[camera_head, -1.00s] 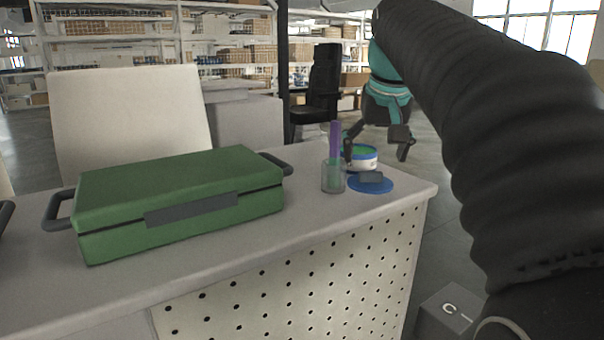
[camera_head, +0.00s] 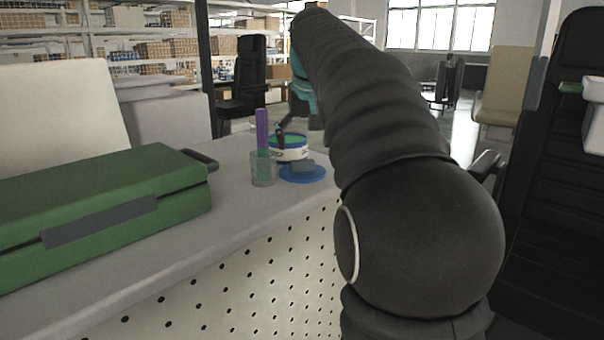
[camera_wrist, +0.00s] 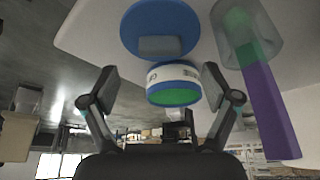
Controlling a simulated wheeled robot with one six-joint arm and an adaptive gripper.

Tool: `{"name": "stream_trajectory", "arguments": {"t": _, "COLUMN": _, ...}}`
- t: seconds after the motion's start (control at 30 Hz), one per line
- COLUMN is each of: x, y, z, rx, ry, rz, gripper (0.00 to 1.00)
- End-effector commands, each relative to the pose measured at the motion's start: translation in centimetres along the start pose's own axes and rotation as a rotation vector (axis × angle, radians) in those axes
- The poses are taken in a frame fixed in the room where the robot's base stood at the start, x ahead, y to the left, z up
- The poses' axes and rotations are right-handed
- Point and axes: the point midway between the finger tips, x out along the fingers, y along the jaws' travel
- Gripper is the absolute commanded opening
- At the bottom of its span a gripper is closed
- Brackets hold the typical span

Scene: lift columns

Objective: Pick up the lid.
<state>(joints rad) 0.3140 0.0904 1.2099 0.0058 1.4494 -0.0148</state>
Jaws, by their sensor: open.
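The lid (camera_head: 303,173) is a flat blue disc with a grey block handle on top. It lies on the table near the far right corner; in the wrist view it shows (camera_wrist: 160,14) at the top. A round white tub (camera_head: 289,150) with blue bands and green contents stands just behind the lid. It also shows in the wrist view (camera_wrist: 173,78). My gripper (camera_wrist: 160,84) is open and empty, and the tub appears between its fingers in the wrist view. In the head view my arm hides most of the gripper; one dark finger shows beside the tub.
A clear cup (camera_head: 263,172) holding a purple and green stick (camera_head: 262,130) stands left of the lid. A large green case (camera_head: 95,205) fills the left of the table (camera_head: 215,232). A black chair (camera_head: 548,200) stands at the right.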

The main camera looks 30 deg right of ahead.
Motion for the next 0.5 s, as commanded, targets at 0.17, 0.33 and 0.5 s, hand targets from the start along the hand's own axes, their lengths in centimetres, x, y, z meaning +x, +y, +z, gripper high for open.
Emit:
{"name": "stream_trajectory", "arguments": {"t": 0.17, "x": 1.3, "y": 0.0, "z": 0.1, "rx": 0.001, "ry": -0.001, "rz": 0.001, "gripper": 0.88}}
{"name": "stream_trajectory", "arguments": {"t": 0.33, "x": 3.8, "y": 0.0, "z": 0.3, "rx": 0.002, "ry": -0.002, "rz": 0.001, "gripper": 0.88}}
{"name": "stream_trajectory", "arguments": {"t": 0.5, "x": 5.2, "y": 0.0, "z": 0.3, "rx": 0.002, "ry": 0.000, "rz": 0.001, "gripper": 0.88}}
